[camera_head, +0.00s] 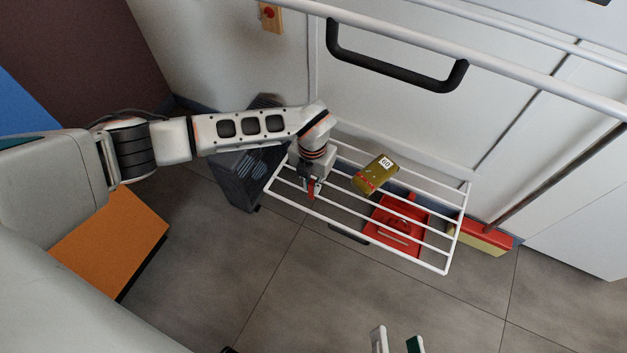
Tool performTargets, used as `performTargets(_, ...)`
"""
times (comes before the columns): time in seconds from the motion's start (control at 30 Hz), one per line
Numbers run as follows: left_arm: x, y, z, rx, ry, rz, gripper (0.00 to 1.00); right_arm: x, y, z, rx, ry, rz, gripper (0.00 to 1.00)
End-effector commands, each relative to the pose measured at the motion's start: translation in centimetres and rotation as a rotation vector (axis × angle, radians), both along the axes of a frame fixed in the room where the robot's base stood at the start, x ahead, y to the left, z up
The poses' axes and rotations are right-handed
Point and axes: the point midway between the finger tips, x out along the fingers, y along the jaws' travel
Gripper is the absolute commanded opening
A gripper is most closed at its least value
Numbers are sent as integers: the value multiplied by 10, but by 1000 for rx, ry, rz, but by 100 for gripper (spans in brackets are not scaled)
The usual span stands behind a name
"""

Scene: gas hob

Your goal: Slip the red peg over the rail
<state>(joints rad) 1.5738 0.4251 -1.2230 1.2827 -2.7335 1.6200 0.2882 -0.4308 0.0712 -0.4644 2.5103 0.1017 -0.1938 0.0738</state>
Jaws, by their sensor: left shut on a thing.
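A small red peg (311,189) is in my left gripper (314,181), which is shut on it. The gripper points down over the left end of a white wire rack (455,232). The rack has several thin white rails, and the peg is close to a rail (340,212) near its front left. I cannot tell whether the peg touches a rail or is around one. The gripper and wrist hide part of the rack's left end.
A yellow-brown box marked 60 (376,172) is at the rack's back. A red dustpan (392,238) shows below its rails. A dark crate (240,175) is left of the rack. A white bar (500,70) crosses above.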

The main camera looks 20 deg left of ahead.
Motion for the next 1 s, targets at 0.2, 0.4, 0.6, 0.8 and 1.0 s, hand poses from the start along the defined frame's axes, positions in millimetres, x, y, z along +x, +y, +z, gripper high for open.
performTargets(0.2,0,0,-11,0,2,1,0,-1,3,0,35,7,-15,40)
performTargets(0.4,-1,0,-20,0,2,1,0,-2,5,-2,55,15,-20,40)
performTargets(0.6,0,0,-26,0,1,0,0,-4,9,-1,78,21,-24,40)
performTargets(0.8,0,0,-30,1,0,-1,0,-3,10,0,90,22,-31,40)
performTargets(1.0,-1,1,-31,2,0,-2,0,-3,9,0,91,22,-33,40)
